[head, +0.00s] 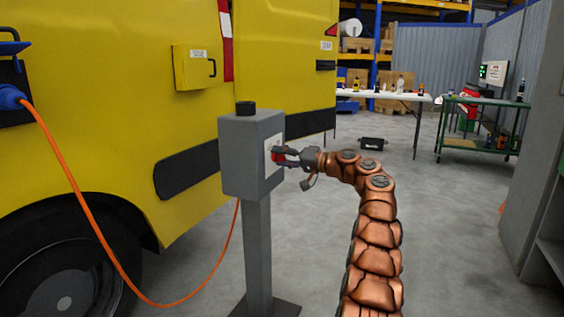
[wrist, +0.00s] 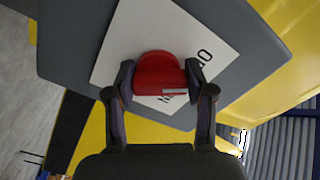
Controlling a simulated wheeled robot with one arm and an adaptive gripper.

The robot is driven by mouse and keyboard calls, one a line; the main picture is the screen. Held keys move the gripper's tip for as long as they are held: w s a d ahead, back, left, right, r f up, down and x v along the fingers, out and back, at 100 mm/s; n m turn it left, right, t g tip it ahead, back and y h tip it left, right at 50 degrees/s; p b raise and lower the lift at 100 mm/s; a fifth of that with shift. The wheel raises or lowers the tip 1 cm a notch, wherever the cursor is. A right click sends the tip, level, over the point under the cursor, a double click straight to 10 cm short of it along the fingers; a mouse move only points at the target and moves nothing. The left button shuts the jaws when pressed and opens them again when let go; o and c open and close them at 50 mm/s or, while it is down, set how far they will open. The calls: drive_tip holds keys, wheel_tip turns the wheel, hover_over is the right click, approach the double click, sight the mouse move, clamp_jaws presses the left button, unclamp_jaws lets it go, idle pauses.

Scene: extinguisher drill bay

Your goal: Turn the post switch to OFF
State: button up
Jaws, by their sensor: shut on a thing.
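The grey post (head: 257,245) stands on the floor beside the yellow vehicle, with a grey box (head: 240,150) on top. A white label plate (head: 268,158) is on the box's right face. The red switch knob (head: 277,156) sits on that plate. In the wrist view the red knob (wrist: 158,72) lies between the two fingers of my gripper (wrist: 160,80), which is shut on it. The plate (wrist: 130,38) shows dark letters, partly hidden by the knob and a finger, so I cannot read the whole label. My gripper (head: 288,156) reaches the box from the right.
The yellow vehicle (head: 120,90) is close behind and left of the post. A white table (head: 385,95) and a green cart (head: 480,105) stand farther back.

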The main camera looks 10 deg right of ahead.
drive_tip(key=shift+f+n+b, duration=0.1)
drive_tip(key=shift+n+b, duration=0.2)
drive_tip(key=shift+n, duration=0.7)
drive_tip(key=o, duration=1.2)
drive_tip(key=shift+c, duration=0.2)
drive_tip(key=v, duration=1.2)
